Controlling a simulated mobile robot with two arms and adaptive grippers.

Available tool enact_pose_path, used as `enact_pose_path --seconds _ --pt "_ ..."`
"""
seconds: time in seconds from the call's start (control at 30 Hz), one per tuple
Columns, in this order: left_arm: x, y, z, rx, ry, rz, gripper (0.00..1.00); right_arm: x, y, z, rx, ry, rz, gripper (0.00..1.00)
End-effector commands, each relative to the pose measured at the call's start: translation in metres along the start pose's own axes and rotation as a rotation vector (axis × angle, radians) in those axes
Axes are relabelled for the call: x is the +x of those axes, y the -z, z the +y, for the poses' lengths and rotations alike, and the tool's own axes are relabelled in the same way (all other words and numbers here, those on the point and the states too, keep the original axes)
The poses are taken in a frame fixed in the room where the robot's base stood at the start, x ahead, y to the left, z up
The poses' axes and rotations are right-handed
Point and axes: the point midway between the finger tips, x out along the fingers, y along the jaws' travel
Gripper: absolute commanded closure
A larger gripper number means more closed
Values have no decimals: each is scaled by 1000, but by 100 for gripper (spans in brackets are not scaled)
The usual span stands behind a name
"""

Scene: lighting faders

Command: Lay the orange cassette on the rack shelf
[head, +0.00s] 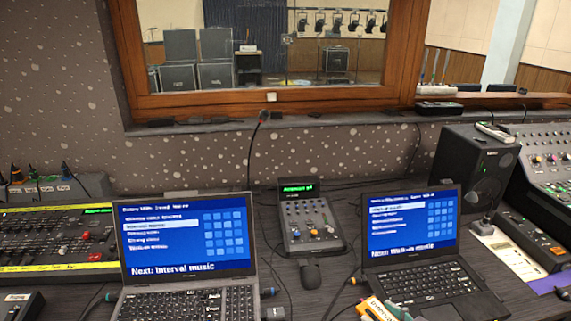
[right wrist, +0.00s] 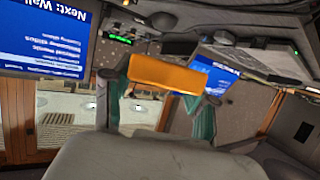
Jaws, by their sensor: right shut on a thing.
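The orange cassette (right wrist: 165,74) is held across the teal-padded fingers of my right gripper (right wrist: 160,97) in the right wrist view. In the head view, part of the cassette (head: 376,309), orange with a pale label, shows at the bottom edge, in front of the right laptop. A bit of my right gripper (head: 402,313) shows beside it there; the rest is cut off by the frame. I cannot make out the rack shelf in either view. My left gripper is not in view.
Two open laptops, left (head: 186,240) and right (head: 413,232), stand on the desk with a small mixer (head: 310,226) between them. A black speaker (head: 472,170) stands behind the right laptop. Larger consoles lie at left (head: 55,240) and right (head: 545,165). Cables cross the desk between the laptops.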

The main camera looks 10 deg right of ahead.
Motion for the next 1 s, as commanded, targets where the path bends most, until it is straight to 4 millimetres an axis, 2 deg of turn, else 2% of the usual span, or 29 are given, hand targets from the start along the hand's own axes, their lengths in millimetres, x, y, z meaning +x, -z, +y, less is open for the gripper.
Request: enact_pose_path --seconds 0.17,0.3,0.4,0.63,1.0 --pt "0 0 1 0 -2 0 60 7 14 -25 24 -35 12 84" --pt "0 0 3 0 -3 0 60 11 35 -45 55 -109 14 84" --pt "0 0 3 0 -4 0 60 10 52 -52 79 -178 13 84" --pt "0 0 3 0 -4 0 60 -2 80 -56 130 -328 7 84" --pt "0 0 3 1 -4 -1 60 -10 88 -54 148 -399 1 84"
